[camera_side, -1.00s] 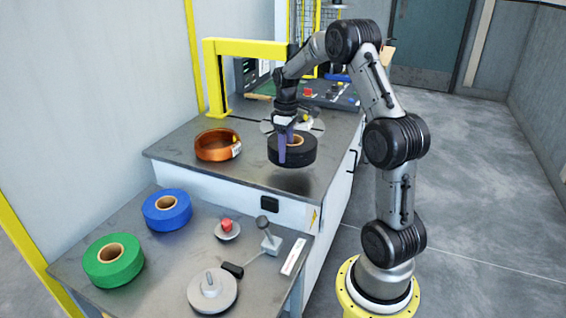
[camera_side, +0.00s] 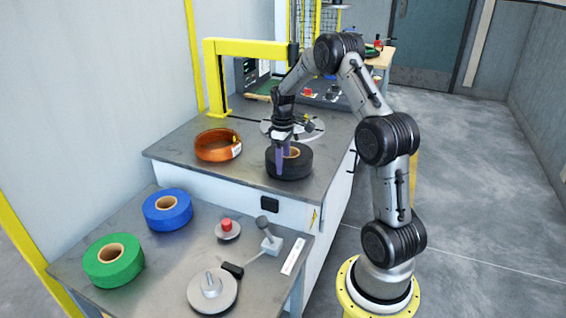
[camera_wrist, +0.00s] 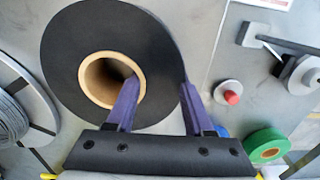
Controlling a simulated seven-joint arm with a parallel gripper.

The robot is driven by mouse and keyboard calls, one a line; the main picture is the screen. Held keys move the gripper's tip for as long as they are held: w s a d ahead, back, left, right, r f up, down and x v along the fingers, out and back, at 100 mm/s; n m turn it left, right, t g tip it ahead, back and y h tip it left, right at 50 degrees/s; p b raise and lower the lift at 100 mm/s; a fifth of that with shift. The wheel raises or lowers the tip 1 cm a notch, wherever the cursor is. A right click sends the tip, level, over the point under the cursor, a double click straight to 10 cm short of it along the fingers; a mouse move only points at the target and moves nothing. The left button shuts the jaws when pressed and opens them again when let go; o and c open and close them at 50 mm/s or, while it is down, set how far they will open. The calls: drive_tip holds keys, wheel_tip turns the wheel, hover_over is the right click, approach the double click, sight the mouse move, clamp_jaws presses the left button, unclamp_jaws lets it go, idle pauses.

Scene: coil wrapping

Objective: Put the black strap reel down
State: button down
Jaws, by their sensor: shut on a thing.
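The black strap reel (camera_side: 292,168) is at the front right of the raised grey bench top (camera_side: 190,160). It lies flat, on the bench or very close above it; I cannot tell which. In the wrist view the reel (camera_wrist: 85,35) fills the upper left, with its tan core open toward the camera. My gripper (camera_side: 283,160) comes down on it from above. In the wrist view my gripper (camera_wrist: 158,95) has one purple finger inside the core and the other along the outer rim, with the strap wall pinched between them.
An orange-brown coil (camera_side: 217,146) stands to the left of the reel. A round plate (camera_side: 298,128) lies behind it under a yellow frame (camera_side: 245,47). The lower front table holds a blue reel (camera_side: 167,210), a green reel (camera_side: 113,260), a red button (camera_side: 227,225) and a lever (camera_side: 268,238).

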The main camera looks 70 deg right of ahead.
drive_tip(key=shift+w+d, duration=0.1)
drive_tip(key=shift+c, duration=1.4)
unclamp_jaws()
drive_tip(key=shift+f, duration=0.1)
